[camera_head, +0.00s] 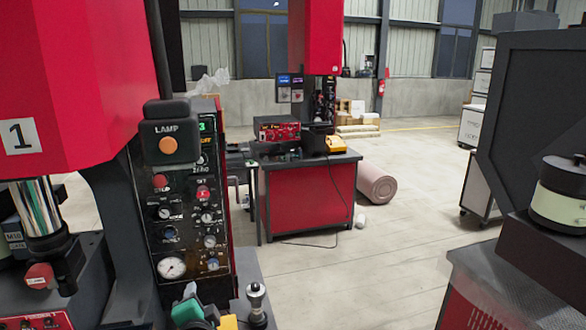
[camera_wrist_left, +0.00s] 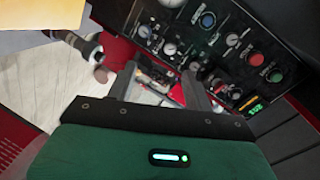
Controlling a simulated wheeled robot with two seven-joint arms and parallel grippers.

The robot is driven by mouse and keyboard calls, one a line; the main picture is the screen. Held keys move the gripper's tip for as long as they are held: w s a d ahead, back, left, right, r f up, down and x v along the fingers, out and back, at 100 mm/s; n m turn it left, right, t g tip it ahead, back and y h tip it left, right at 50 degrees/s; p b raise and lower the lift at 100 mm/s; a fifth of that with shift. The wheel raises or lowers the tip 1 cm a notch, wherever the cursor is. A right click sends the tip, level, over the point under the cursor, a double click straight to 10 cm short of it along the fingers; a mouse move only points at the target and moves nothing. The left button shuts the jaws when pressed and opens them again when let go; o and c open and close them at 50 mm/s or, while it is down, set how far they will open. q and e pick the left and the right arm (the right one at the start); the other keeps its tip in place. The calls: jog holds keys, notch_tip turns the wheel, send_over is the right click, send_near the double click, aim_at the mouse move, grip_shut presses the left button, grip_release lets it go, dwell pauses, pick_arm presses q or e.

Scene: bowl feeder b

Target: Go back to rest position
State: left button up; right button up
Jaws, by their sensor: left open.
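My left gripper (camera_head: 188,304) shows only in part at the bottom of the head view, as a green body below the control panel. In the left wrist view, its two dark fingers (camera_wrist_left: 160,82) stand apart with nothing held between them. Beyond the fingers are pale floor and blurred red parts. My right gripper is in neither view.
A control panel (camera_head: 187,215) with gauges and buttons stands close above the left gripper; it also fills the upper right of the wrist view (camera_wrist_left: 215,45). A black-knobbed lever (camera_head: 256,303) stands just right. A red workbench (camera_head: 305,200) stands farther back. Middle-right floor is clear.

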pick_arm(q)
jog(key=s+a+f+n+g+h, duration=0.2)
jog(key=s+f+n+g, duration=0.25)
jog(key=s+f, duration=0.85)
jog(key=s+f+n+g+h, duration=0.1)
jog(key=s+f+n+g, duration=0.2)
jog(key=s, duration=0.7)
jog(key=s+f+n+g+h, duration=0.1)
jog(key=s+f+g, duration=0.3)
jog(key=s, duration=0.6)
notch_tip(320, 180, down, 33)
jog(key=s, duration=0.1)
jog(key=s+a+f+g, duration=0.1)
jog(key=s+f, duration=0.8)
jog(key=s+a+f+g, duration=0.1)
jog(key=s+a+f, duration=0.1)
jog(key=s+f, duration=0.7)
jog(key=shift+s+a+f, duration=0.2)
jog(key=shift+s+a, duration=0.05)
jog(key=shift+s, duration=0.25)
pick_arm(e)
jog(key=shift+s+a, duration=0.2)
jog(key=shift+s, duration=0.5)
